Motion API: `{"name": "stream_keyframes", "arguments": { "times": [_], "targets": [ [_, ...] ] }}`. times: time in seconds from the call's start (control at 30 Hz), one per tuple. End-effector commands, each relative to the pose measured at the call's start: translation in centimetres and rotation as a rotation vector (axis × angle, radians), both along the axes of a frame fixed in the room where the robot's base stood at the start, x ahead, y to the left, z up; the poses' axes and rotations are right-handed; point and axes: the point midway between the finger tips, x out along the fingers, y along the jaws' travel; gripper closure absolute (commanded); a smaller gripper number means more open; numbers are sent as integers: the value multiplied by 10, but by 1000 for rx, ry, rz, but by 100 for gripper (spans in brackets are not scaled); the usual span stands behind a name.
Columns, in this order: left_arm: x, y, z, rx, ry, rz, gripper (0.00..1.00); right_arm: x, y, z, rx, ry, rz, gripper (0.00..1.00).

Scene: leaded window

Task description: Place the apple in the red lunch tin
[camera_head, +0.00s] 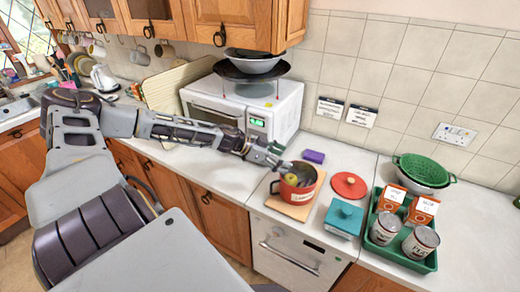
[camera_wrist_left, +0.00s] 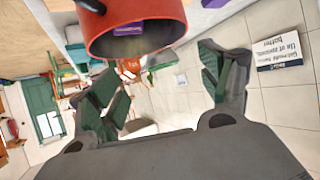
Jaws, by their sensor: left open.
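The red lunch tin (camera_head: 300,197) stands open and upright on a wooden board on the counter. A yellow-green apple (camera_head: 291,180) shows at its mouth, near the left inner side; how deep it sits is hard to tell. My left gripper (camera_head: 280,158) is just above and behind the tin's left rim, its fingers apart. In the left wrist view the gripper (camera_wrist_left: 158,68) is open with nothing between its fingers. The tin (camera_wrist_left: 165,12) is at the top of that view, and the apple cannot be made out there. My right gripper is not in view.
A round red lid (camera_head: 348,185) and a teal box (camera_head: 343,217) lie right of the tin. A purple block (camera_head: 314,156) is behind it. A green tray (camera_head: 425,265) holds cans and cartons. A white microwave (camera_head: 285,110) stands behind my left arm.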

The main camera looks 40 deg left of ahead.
Motion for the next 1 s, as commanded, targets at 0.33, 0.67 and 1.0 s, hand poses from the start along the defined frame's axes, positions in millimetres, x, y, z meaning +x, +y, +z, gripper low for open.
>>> {"name": "stream_keyframes", "arguments": {
  "times": [0.33, 0.67, 1.0],
  "targets": [
    [-9, 6, 6, 1, 3, -5, 22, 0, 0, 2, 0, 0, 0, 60],
    [-19, 16, 13, 2, 2, -2, 22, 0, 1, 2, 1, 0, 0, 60],
    [-34, 29, 25, 3, 0, -3, 22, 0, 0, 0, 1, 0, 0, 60]
  ]
}}
